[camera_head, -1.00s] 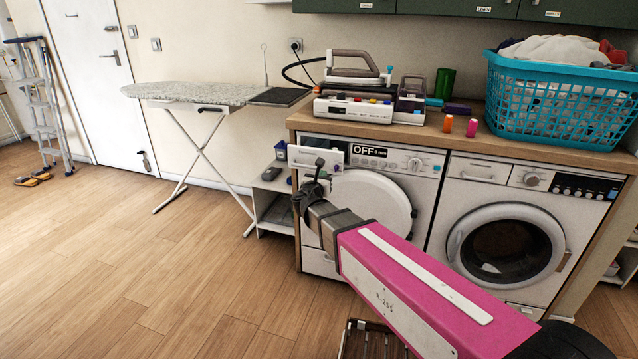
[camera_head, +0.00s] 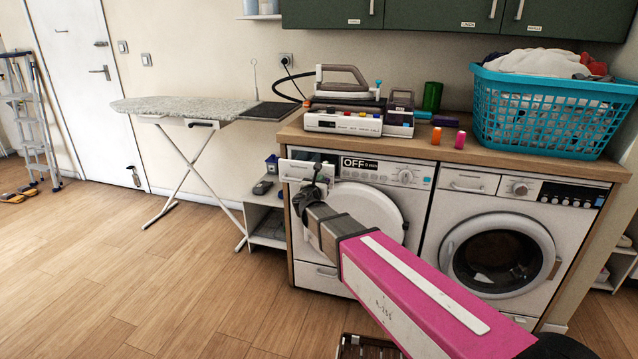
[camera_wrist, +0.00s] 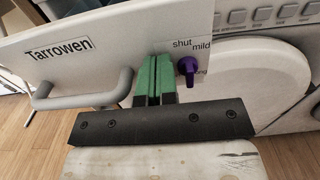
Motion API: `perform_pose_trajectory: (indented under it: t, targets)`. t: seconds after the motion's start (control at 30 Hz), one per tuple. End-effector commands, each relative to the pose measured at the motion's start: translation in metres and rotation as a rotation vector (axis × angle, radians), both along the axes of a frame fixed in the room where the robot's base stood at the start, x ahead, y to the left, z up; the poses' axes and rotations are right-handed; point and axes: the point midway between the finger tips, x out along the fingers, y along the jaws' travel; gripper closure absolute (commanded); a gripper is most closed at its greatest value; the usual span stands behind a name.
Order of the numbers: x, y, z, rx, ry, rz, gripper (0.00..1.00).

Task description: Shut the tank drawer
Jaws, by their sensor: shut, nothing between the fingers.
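The tank drawer is at the top left of the left-hand white machine. Its white front (camera_head: 296,171) stands out from the machine, so it looks at least partly open. In the wrist view the drawer front (camera_wrist: 95,40) reads "Tarrowen", with a grey bar handle (camera_wrist: 80,98) at left and a purple knob (camera_wrist: 188,66) at right beside "shut" and "mild". My gripper (camera_head: 318,178) is in front of the drawer. Its green fingers (camera_wrist: 156,66) are together and empty, between handle and knob, at or very near the front; contact is unclear.
The round white door (camera_head: 366,205) of the same machine is below right of my gripper. A second machine (camera_head: 497,250) stands to the right. The wooden worktop (camera_head: 480,157) above holds an iron station (camera_head: 345,110) and a blue laundry basket (camera_head: 548,115). Floor at left is open.

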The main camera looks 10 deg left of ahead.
Motion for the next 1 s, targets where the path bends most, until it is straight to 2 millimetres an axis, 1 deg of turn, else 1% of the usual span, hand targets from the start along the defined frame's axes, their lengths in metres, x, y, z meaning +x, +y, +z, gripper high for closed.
perform_pose_trajectory:
  t: [0.17, 0.4, 0.47, 0.77, 0.87, 1.0]
  targets:
    - [0.028, -0.001, 0.0, 0.0, -0.001, -0.003, 1.0]
    - [0.092, -0.005, 0.0, 0.0, -0.002, -0.002, 1.0]
    - [0.103, -0.007, 0.0, 0.0, -0.001, -0.002, 1.0]
    - [0.097, -0.009, 0.0, 0.0, -0.001, -0.001, 1.0]
    - [0.09, -0.01, 0.0, 0.0, -0.001, -0.001, 1.0]
    - [0.073, -0.014, 0.001, 0.0, 0.0, -0.003, 1.0]
